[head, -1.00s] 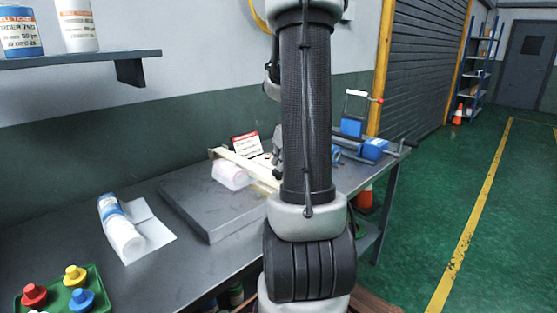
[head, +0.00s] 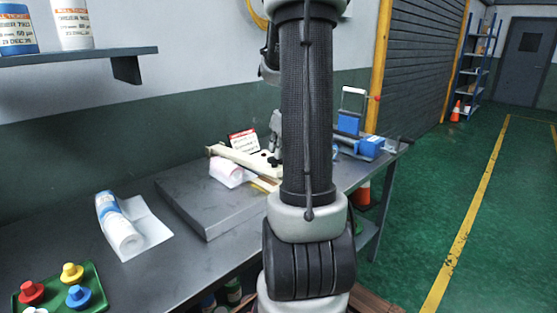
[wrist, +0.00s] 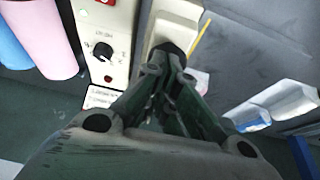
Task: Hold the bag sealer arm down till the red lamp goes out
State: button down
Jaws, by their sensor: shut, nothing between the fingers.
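The cream bag sealer (head: 260,158) stands on the bench, partly hidden behind my arm in the head view. Its long cream arm (head: 232,157) shows there; the end of a cream bar (wrist: 174,22) shows in the wrist view. The sealer's panel (wrist: 97,72) has a black dial and a small red part (wrist: 107,2) cut by the top edge; I cannot tell if it is the lamp or lit. My gripper (wrist: 174,58) is shut and empty, its tips at the bar's end. Whether they touch is unclear. In the head view my gripper (head: 275,135) is partly hidden.
A pink-and-white packet (head: 226,172) lies by the sealer. A grey slab (head: 205,206), a blue-and-white roll (head: 119,228) and a green tray (head: 97,296) with coloured knobs lie nearer. A blue device (head: 368,146) stands at the bench's right end.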

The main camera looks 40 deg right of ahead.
jog(key=s+r, duration=0.6)
jog(key=r, duration=0.1)
jog(key=shift+s+r, duration=0.3)
jog(key=shift+r, duration=0.1)
jog(key=s+a, duration=0.4)
jog(key=a, duration=0.7)
jog(key=s+a+r, duration=0.1)
jog(key=s+a, duration=0.4)
jog(key=a, duration=0.6)
jog(key=shift+s+a+r, duration=0.2)
jog(key=shift+a, duration=0.05)
